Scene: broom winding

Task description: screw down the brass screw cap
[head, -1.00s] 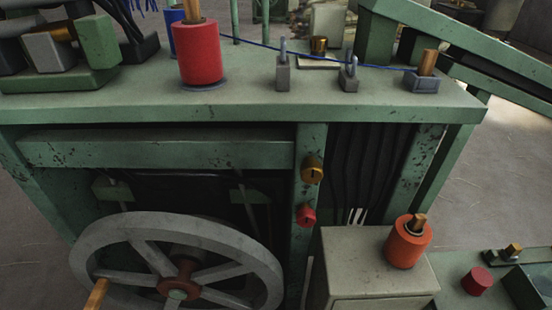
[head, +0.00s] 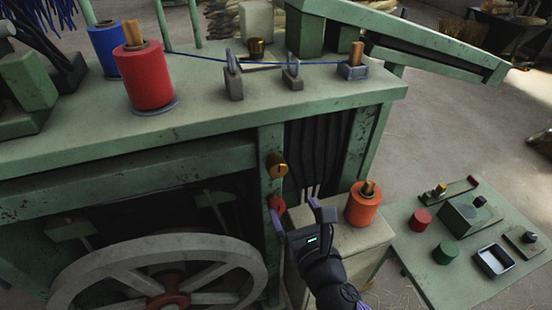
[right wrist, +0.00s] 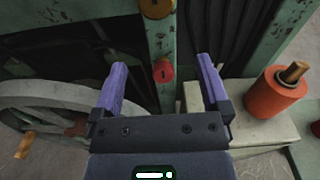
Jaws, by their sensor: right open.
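A slotted brass cap (head: 277,166) sits on the front of the green post, above a red cap (head: 276,203). The brass cap also shows at the top edge of the right wrist view (right wrist: 156,8), with the red cap (right wrist: 163,70) below it. Another small brass piece (head: 256,47) stands on the bench top. My right gripper (head: 296,203) is open, its purple fingers spread in front of the post and below the brass cap. In the wrist view the red cap appears between the fingers (right wrist: 161,66), which look empty. My left gripper is not in view.
A spoked wheel (head: 165,285) is at lower left. An orange spool (head: 363,204) stands on a pale box (head: 345,239) right of my gripper. A red spool (head: 148,76) and a taut blue thread (head: 205,58) are on the bench top. A control panel (head: 420,245) is at lower right.

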